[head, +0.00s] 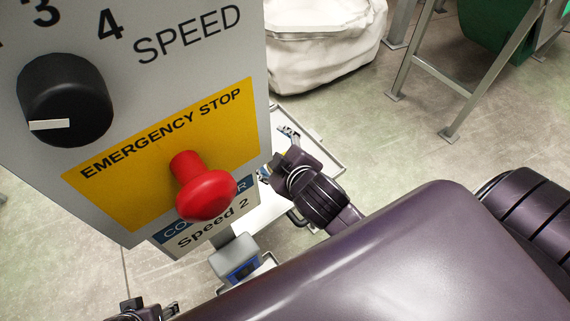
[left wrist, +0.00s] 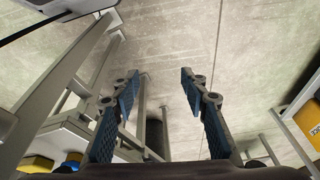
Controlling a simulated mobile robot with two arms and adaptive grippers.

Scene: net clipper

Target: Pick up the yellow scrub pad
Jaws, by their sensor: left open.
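A small yellow block-like thing (left wrist: 37,163), perhaps the yellow scrub pad, shows at the lower left of the left wrist view beside a blue thing (left wrist: 72,159). It is partly cut off by the frame. My left gripper (left wrist: 160,95) is open and empty, its two blue-padded fingers well apart over the floor, to the right of the yellow thing. My right gripper (head: 276,152) is over a pale tray (head: 325,150) in the head view, its fingers spread. A small yellow patch (head: 279,158) shows at it; I cannot tell what it is.
A large control panel with a red emergency stop button (head: 206,191) blocks the left of the head view. A white bulk bag (head: 325,45) and a green machine on metal legs (head: 492,25) stand behind. Metal frame bars (left wrist: 60,85) run along the left wrist view's left.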

